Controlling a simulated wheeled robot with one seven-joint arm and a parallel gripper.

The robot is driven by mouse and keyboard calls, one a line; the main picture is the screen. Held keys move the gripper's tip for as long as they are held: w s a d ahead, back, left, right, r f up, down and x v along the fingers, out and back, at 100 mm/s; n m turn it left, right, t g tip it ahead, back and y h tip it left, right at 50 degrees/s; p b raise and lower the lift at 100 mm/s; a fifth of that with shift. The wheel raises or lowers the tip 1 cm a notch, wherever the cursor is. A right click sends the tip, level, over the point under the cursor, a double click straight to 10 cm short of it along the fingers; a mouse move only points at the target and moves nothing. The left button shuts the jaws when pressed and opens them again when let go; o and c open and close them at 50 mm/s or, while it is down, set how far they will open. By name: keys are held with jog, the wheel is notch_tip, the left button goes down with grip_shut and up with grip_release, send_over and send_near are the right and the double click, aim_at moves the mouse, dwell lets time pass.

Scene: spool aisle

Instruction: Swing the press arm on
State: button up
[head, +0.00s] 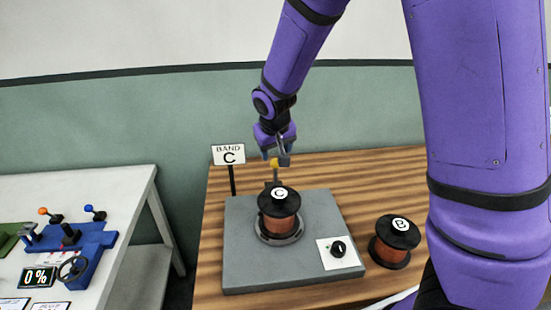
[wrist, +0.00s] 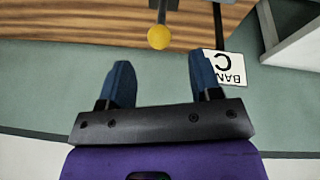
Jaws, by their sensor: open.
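The press arm shows as a grey post (head: 275,176) with a yellow ball knob (head: 274,162), at the back edge of the grey press base (head: 239,270). In the wrist view the yellow knob (wrist: 159,37) is just beyond the fingertips, between their lines. My gripper (head: 283,158) is above and behind the base, close to the knob. In the wrist view its blue fingers (wrist: 161,66) are apart with nothing between them. The spool marked C (head: 279,204) stands upright on the base, in front of the post.
A sign reading BAND C (head: 228,155) stands just left of my gripper. A black dial (head: 338,249) is on the base's right front. A spool marked B (head: 395,241) stands on the wooden table to the right. A white table (head: 110,185) with a blue device (head: 92,243) is at left.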

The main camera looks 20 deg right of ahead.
jog(key=v, duration=0.3)
jog(key=shift+s+r, duration=0.15)
jog(key=shift+r, duration=0.2)
jog(key=s+d+r+m+y, duration=0.1)
jog(key=s+d+r, duration=0.3)
jog(key=s+r, duration=0.25)
jog(key=s+d+r+y, duration=0.1)
jog(key=s+d+r, duration=0.3)
jog(key=s+r, duration=0.45)
jog(key=s, duration=0.5)
jog(key=s+d+r+t, duration=0.1)
jog(key=s, duration=0.7)
jog(key=shift+s+d+r, duration=0.2)
jog(key=shift+d+r, duration=0.1)
jog(key=shift+r, duration=0.05)
dwell(0.6)
